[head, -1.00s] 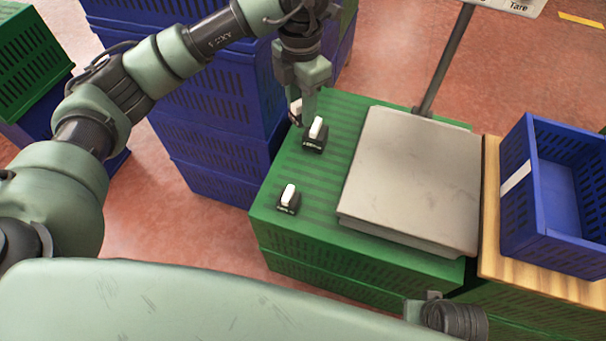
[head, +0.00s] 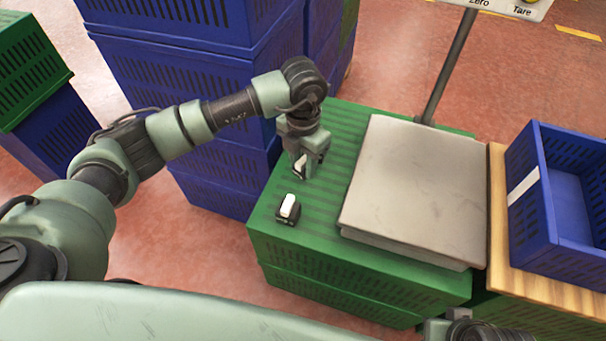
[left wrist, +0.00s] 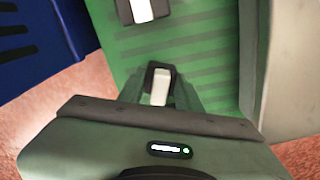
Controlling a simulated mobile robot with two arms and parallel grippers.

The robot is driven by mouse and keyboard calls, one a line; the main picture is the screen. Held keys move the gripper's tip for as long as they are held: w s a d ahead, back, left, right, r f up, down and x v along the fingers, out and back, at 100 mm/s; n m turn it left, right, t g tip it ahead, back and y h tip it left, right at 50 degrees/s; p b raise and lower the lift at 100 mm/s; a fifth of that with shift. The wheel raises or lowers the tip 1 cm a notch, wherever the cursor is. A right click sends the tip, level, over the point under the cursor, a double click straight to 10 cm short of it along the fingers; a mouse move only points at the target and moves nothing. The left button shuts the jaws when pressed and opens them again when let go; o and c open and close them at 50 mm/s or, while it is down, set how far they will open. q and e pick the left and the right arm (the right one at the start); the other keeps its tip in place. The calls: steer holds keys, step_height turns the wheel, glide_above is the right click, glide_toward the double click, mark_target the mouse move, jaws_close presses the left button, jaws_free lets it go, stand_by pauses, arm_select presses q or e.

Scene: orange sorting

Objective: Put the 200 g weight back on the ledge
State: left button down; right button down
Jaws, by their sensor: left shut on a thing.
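My left gripper (head: 303,160) points down over the green crate top (head: 262,222) left of the scale, which seems to be the ledge. It is shut on a small dark weight with a white handle (head: 300,166). In the left wrist view this weight (left wrist: 160,88) shows between the fingers. Whether its base touches the green top I cannot tell. A similar weight (head: 288,208) stands nearer to me on the green top. Another weight (left wrist: 142,10) shows at the top of the left wrist view. The weights' labels are unreadable.
The scale's grey plate (head: 410,190) lies just right of the gripper, with its post (head: 450,65) behind. Blue crates (head: 190,70) are stacked close on the left. A blue crate (head: 565,200) stands on a wooden board at the right.

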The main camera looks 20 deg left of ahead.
mark_target(303, 175)
arm_select(q)
steer(key=shift+f+b, duration=0.4)
steer(key=shift+f, duration=1.75)
steer(key=c, duration=1)
jaws_free()
steer(key=shift+f, duration=0.15)
steer(key=shift+o, duration=0.2)
